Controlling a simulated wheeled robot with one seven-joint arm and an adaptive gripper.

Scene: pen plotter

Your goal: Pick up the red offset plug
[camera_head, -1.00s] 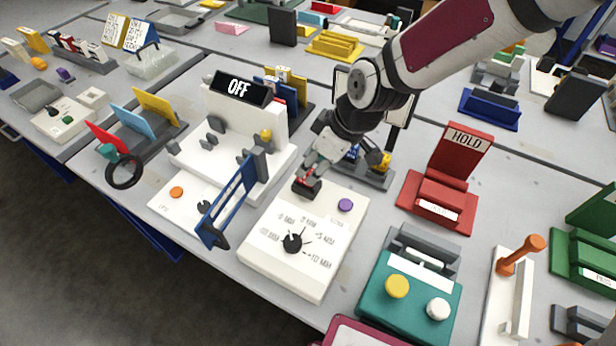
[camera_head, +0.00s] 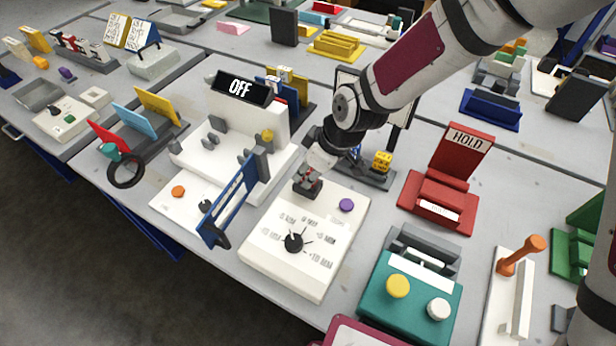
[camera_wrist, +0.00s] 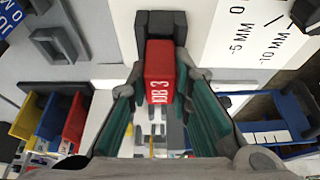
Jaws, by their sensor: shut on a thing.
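The red offset plug (camera_wrist: 160,72) is a small red block with white lettering, partly readable as "DB 3". In the wrist view it stands at a dark grey holder (camera_wrist: 155,25), between the green-padded fingers of my gripper (camera_wrist: 158,92). My gripper is shut on it. In the head view my gripper (camera_head: 308,176) points down at the top left corner of the white dial panel (camera_head: 270,255), over the dark holder. Only a little red shows there, and I cannot tell whether the plug is clear of the holder.
A purple button (camera_head: 346,205) and a black dial (camera_head: 293,243) are on the white panel. A blue upright frame (camera_head: 230,205) stands close on the left. A red HOLD stand (camera_head: 455,165) and a teal box (camera_head: 408,300) are on the right.

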